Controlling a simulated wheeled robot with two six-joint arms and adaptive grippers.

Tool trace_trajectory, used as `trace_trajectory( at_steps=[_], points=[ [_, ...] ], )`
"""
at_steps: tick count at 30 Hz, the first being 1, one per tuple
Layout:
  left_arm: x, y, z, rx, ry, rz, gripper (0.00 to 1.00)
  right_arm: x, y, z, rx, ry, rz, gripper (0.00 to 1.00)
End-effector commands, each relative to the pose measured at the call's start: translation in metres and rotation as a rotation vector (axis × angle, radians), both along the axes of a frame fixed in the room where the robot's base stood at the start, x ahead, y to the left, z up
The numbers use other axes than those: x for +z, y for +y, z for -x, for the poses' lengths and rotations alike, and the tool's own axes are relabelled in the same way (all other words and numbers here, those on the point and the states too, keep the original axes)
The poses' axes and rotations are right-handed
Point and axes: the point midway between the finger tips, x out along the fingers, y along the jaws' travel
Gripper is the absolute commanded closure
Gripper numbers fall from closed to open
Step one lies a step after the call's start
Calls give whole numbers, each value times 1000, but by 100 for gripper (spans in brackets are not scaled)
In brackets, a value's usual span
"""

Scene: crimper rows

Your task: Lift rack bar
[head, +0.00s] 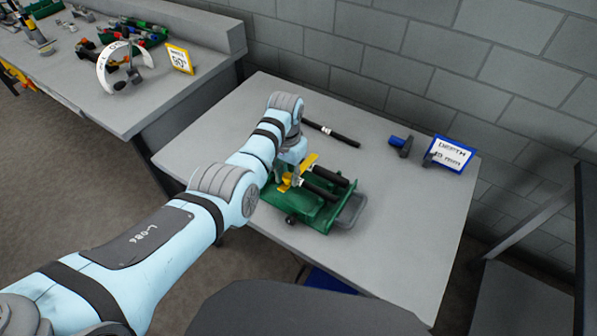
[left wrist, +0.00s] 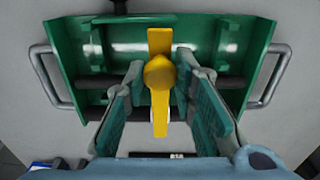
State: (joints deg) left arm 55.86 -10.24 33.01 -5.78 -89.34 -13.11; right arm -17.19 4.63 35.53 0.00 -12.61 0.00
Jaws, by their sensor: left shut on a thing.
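A green rack tray (head: 318,217) stands on the grey table, with black cylinders (head: 325,178) lying across it. A yellow bar (head: 311,160) runs above the tray. In the left wrist view the yellow bar (left wrist: 160,100) stands upright in the picture, with a rounded knob in its middle. My left gripper (head: 291,175) is over the tray, shut on the yellow bar. Its teal-padded fingers (left wrist: 162,72) are on either side of the knob in the left wrist view; the exact contact is hard to see. My right gripper is not in view.
A black rod (head: 332,133) lies behind the tray. A blue-handled tool (head: 400,145) and a blue-framed depth sign (head: 449,154) are at the back right. A second bench (head: 150,95) with tools and a yellow sign is at left. The table's right side is clear.

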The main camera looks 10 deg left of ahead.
Motion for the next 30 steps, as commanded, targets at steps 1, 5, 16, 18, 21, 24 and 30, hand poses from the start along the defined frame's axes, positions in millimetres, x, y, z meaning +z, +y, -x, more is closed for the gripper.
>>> trace_trajectory(
  at_steps=[1,5,16,18,21,24,30],
  points=[
    [5,-1,-4,-1,-6,1,89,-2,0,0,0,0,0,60],
    [17,-3,-9,0,-5,1,89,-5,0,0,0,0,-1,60],
    [48,-9,-23,0,-4,1,89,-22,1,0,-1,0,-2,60],
    [52,-10,-23,0,-1,2,89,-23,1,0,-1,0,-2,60],
    [54,-10,-24,0,-1,1,89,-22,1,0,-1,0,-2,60],
    [54,-10,-24,0,-1,1,89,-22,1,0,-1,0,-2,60],
    [59,-4,-26,14,-2,1,89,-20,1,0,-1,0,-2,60]
  ],
)
